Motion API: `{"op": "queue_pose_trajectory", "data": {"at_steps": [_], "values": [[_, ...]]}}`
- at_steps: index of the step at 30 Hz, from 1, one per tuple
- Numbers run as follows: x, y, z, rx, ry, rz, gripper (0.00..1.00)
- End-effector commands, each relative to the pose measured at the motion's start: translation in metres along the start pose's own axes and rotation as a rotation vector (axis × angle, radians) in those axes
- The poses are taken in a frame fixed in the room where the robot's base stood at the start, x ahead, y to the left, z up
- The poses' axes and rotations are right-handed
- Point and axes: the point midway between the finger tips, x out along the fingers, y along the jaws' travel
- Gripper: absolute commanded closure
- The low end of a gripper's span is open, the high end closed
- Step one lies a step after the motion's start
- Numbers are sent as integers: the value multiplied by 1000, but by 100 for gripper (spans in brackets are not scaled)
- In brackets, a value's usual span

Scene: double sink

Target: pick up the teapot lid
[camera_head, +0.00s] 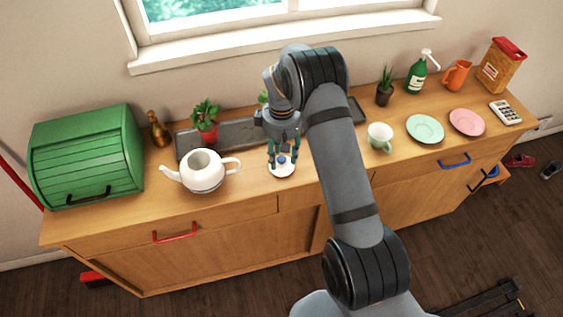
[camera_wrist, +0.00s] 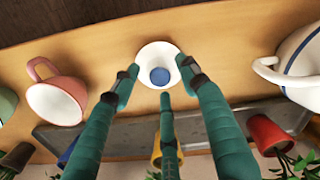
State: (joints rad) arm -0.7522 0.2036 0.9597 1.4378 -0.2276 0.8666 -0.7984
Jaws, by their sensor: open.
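The teapot lid (camera_head: 284,173), white with a blue knob, lies on the wooden counter to the right of the teapot. In the wrist view the lid (camera_wrist: 158,52) shows its blue knob between my fingers. The white teapot (camera_head: 205,177) stands without its lid; part of it shows at the right of the wrist view (camera_wrist: 300,65). My gripper (camera_head: 282,161) is open and points down over the lid. In the wrist view its green fingers (camera_wrist: 160,80) are spread around the knob. Whether they touch the lid I cannot tell.
A grey tray (camera_head: 237,131) lies behind the lid, with a red potted plant (camera_head: 206,124) near its left end. A cup (camera_head: 380,136) stands to the right, then green (camera_head: 425,128) and pink (camera_head: 467,122) plates. A green bread box (camera_head: 86,155) stands at the left.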

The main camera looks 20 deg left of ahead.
Motion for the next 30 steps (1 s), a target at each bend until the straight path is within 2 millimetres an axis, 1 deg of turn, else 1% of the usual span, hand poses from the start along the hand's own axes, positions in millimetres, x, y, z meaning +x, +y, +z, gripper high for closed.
{"op": "queue_pose_trajectory", "data": {"at_steps": [5, 27, 30], "values": [[0, 0, 0, 0, 1, 0, 56], [0, 0, 0, 0, 0, 0, 99], [0, 0, 0, 0, 0, 0, 100]]}}
